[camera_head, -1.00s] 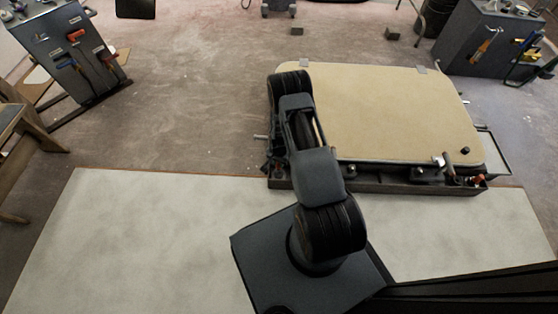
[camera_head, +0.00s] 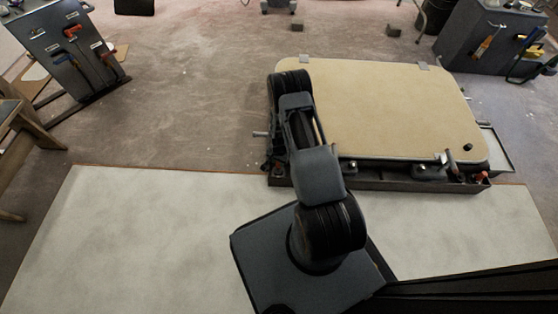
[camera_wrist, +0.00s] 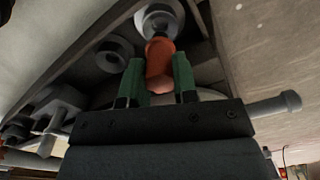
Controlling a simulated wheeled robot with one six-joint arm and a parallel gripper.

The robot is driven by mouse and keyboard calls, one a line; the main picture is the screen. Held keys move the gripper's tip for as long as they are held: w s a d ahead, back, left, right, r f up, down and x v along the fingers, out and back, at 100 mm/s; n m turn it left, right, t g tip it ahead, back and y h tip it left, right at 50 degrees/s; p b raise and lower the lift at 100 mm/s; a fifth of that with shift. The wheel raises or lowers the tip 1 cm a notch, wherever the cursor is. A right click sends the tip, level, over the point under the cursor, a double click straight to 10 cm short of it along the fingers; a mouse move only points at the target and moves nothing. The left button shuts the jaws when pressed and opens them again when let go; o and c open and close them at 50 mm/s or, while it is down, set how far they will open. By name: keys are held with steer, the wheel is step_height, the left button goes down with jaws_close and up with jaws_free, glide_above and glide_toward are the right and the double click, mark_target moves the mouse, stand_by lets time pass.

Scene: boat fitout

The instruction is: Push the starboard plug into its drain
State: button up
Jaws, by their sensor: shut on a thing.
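In the wrist view my gripper (camera_wrist: 158,78) has its two green fingers on either side of an orange-red plug (camera_wrist: 160,62) and is shut on it. The plug's far end is right at a round grey drain fitting (camera_wrist: 160,19). I cannot tell whether it touches the fitting or has entered it. In the head view my arm hides the gripper and the held plug. They are at the left end of the dark transom strip (camera_head: 385,178).
A second grey ring fitting (camera_wrist: 114,55) sits beside the drain. A grey bar with a knob (camera_wrist: 287,103) lies right of my gripper. A tan panel (camera_head: 390,105) covers the boat. Another orange part (camera_head: 482,176) shows at the strip's right end. A tool board (camera_head: 72,52) stands far left.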

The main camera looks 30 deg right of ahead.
steer(key=shift+f+b, duration=1.75)
steer(key=shift+f, duration=0.4)
steer(key=o, duration=1)
steer(key=shift+r, duration=0.15)
step_height(320, 180, up, 14)
steer(key=p, duration=0.6)
steer(key=shift+s, duration=0.1)
steer(key=a+r+n+t+p, duration=0.15)
steer(key=r+p, duration=0.75)
steer(key=r, duration=1.2)
steer(key=a+r+n+p, duration=0.3)
steer(key=r+p, duration=0.6)
steer(key=r, duration=1.1)
steer(key=s+a+r+n+p, duration=0.1)
steer(key=s+r+p, duration=0.4)
steer(key=r, duration=0.5)
steer(key=s+a+r+n+t+p, duration=0.1)
steer(key=s+r+p, duration=0.4)
steer(key=r, duration=0.6)
steer(key=s+a+r+n+t+p, duration=0.1)
steer(key=s+a+r+n+p, duration=0.2)
steer(key=s+r+p, duration=0.3)
step_height(320, 180, up, 5)
steer(key=shift+r+n+p, duration=0.1)
steer(key=shift+n+p, duration=0.2)
steer(key=shift+n, duration=0.25)
